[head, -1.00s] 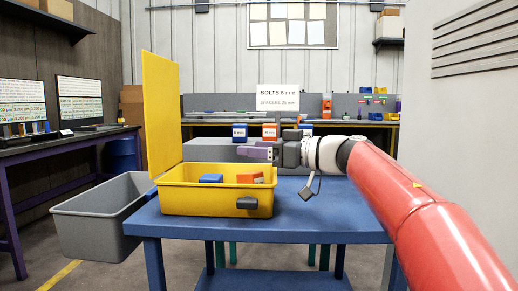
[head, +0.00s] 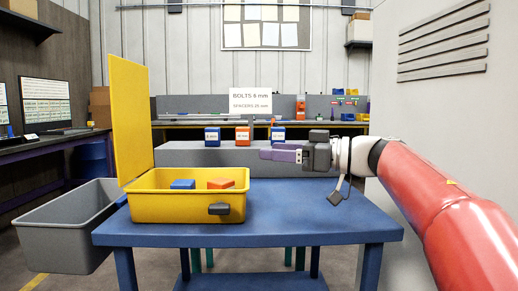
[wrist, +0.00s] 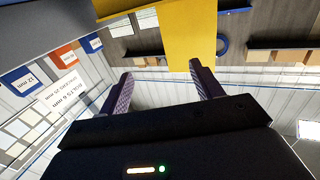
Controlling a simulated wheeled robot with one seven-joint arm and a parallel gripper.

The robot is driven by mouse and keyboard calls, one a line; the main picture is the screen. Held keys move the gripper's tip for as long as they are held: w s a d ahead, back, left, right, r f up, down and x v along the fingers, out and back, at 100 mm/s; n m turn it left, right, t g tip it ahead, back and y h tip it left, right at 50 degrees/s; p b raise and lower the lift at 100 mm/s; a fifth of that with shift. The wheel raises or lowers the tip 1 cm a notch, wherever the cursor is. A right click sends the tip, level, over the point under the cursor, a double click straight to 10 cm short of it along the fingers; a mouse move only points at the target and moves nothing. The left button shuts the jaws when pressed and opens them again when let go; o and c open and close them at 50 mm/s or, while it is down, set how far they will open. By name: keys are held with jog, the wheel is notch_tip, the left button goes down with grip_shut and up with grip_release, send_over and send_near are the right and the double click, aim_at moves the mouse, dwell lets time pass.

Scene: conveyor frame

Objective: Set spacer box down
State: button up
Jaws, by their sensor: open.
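An orange box (head: 221,183) and a blue box (head: 183,185) lie inside the yellow bin (head: 165,208) on the blue table. I cannot read their labels here, so I cannot tell for sure which is the spacer box. My gripper (head: 265,154) is to the right of the bin and higher than its rim, apart from both boxes. In the wrist view my gripper (wrist: 163,86) shows its two fingers spread with nothing between them. The bin's yellow lid (head: 130,120) stands raised at its left.
Blue and orange labelled boxes stand on a grey ledge (head: 215,156) behind the table, beneath a sign (head: 250,101) reading bolts 6 mm, spacers 25 mm. A grey tub (head: 65,235) stands left of the blue table (head: 300,215). The table's right side is clear.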

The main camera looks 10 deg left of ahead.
jog(key=shift+s+d, duration=0.1)
jog(key=shift+d, duration=0.3)
jog(key=w+d+r+m+t+h, duration=0.2)
jog(key=d+r+m+t+h, duration=0.3)
jog(key=d+m+t, duration=0.75)
jog(key=s+d+f+m+t+h, duration=0.3)
jog(key=d+f+t+h, duration=0.1)
jog(key=d+f+h, duration=0.4)
jog(key=s+d+f+m+g+h, duration=0.1)
jog(key=s+d+f+g+h, duration=0.2)
jog(key=s+f, duration=0.45)
jog(key=s+d+f+m+g+h, duration=0.1)
jog(key=s+d+f+g+h, duration=0.25)
jog(key=f, duration=0.65)
jog(key=s+a+f+g+y, duration=0.1)
jog(key=s+a+f+g, duration=0.1)
jog(key=s+f, duration=0.5)
jog(key=s+a+f+n+g, duration=0.1)
jog(key=s+a+f+g, duration=0.1)
jog(key=s+f+g, duration=0.3)
jog(key=shift+s+a+f+y, duration=0.35)
jog(key=shift+s+f, duration=0.6)
jog(key=shift+s, duration=0.25)
